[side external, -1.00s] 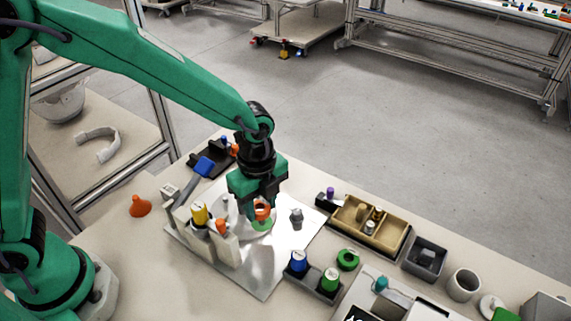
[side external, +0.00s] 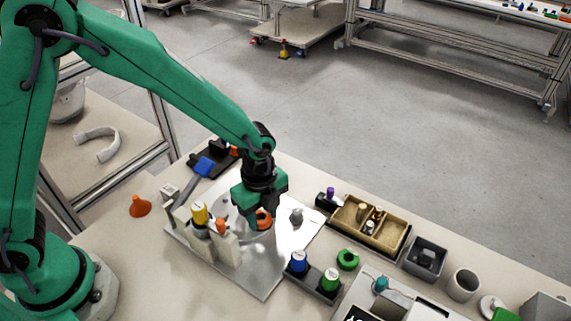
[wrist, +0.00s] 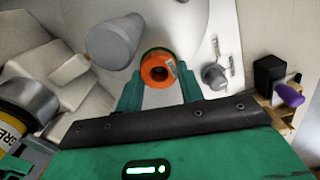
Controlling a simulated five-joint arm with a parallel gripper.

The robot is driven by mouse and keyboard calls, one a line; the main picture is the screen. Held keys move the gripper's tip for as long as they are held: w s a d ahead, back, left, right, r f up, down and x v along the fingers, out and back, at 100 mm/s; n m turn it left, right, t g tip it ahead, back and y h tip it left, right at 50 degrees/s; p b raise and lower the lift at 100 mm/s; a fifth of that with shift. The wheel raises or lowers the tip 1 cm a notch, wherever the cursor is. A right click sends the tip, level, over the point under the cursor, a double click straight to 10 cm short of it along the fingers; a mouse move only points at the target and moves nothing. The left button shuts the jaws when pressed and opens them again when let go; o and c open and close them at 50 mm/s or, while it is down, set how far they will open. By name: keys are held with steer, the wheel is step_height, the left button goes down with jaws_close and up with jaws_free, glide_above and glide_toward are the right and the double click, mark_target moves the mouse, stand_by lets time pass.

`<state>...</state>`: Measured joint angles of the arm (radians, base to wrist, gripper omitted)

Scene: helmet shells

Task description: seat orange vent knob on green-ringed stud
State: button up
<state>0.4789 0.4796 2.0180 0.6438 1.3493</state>
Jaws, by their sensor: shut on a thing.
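The orange vent knob (side external: 264,221) is between the fingers of my gripper (side external: 262,213), low over the white work area. In the wrist view the orange knob (wrist: 157,71), with a dark central hole, sits between my gripper's fingertips (wrist: 160,80), which are shut on it. A green ring (wrist: 154,52) shows as a thin arc around the knob's far edge, so the knob is over the green-ringed stud. The stud itself is hidden under the knob. I cannot tell whether the knob rests fully down on it.
A grey cone (wrist: 113,41) stands close left of the knob. A grey knob (side external: 297,216) stands to its right. A yellow-capped container (side external: 200,213) and white blocks (side external: 228,248) stand to its left. Blue and green knobs (side external: 330,280) sit in a dark holder nearby.

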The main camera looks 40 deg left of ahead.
steer(key=shift+f, duration=0.2)
steer(key=o, duration=0.9)
steer(key=shift+o, duration=0.2)
steer(key=shift+r, duration=0.1)
step_height(320, 180, up, 12)
steer(key=shift+r, duration=0.15)
stand_by(0.4)
